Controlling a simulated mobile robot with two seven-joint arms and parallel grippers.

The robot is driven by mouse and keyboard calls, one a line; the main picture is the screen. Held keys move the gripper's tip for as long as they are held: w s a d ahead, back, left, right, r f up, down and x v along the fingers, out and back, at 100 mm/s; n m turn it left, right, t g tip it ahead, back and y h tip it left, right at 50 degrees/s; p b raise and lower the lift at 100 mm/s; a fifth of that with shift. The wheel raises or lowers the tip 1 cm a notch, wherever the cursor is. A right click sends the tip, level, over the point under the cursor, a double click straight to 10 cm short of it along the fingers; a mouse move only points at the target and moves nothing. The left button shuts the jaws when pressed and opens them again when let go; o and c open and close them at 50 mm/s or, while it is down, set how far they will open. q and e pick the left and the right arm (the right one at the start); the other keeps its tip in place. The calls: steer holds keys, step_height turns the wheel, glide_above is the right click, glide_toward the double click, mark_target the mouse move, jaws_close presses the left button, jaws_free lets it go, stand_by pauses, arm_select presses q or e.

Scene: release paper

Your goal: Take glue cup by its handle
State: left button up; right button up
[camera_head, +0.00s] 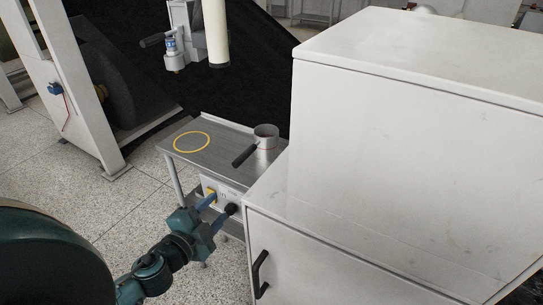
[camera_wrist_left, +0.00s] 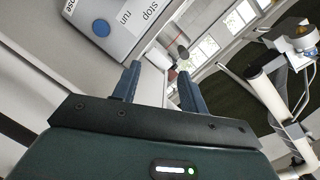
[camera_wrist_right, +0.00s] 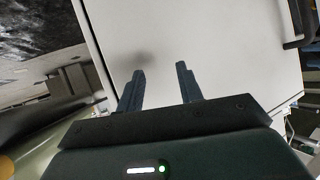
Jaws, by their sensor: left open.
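The glue cup (camera_head: 265,141) is a grey metal cup standing upright on a grey metal table (camera_head: 222,147). Its black handle (camera_head: 243,156) points toward the table's front edge. My left gripper (camera_head: 222,202) is open and empty, in front of that edge and nearer than the handle, apart from it. In the left wrist view, its fingers (camera_wrist_left: 159,72) are spread, and a small dark round end beyond the right finger may be the handle; I cannot be sure. My right gripper (camera_wrist_right: 160,70) is open and empty in the right wrist view, outside the head view.
A yellow ring (camera_head: 191,142) marks the tabletop left of the cup. A large white cabinet (camera_head: 400,130) stands close on the right. A control box (camera_wrist_left: 103,28) with a blue button and stop/run labels is near my left gripper. My right gripper faces a white panel (camera_wrist_right: 215,55).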

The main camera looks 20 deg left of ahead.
mark_target(240, 159)
arm_select(q)
steer(key=w+r+m, duration=0.1)
steer(key=w, duration=0.2)
steer(key=w+a+r+m+t, duration=0.1)
steer(key=w, duration=0.3)
steer(key=w+r+m+p, duration=0.1)
steer(key=w, duration=0.2)
steer(key=shift+w+a+r+m+t+h, duration=0.2)
steer(key=shift+w+m+t+h, duration=0.1)
steer(key=shift+w+m, duration=0.1)
steer(key=w, duration=0.4)
steer(key=shift+w+a+f+p, duration=0.1)
steer(key=shift+w+f+p, duration=0.05)
steer(key=shift+w+p, duration=0.2)
steer(key=shift+w, duration=0.35)
steer(key=shift+w+f, duration=0.1)
steer(key=shift+w, duration=0.1)
arm_select(e)
steer(key=shift+w+d+r, duration=0.2)
steer(key=shift+d+r, duration=0.1)
steer(key=shift+r, duration=0.05)
arm_select(q)
steer(key=shift+c, duration=0.2)
steer(key=c, duration=0.6)
jaws_close()
arm_select(e)
steer(key=shift+w+r, duration=0.1)
steer(key=shift+r, duration=0.05)
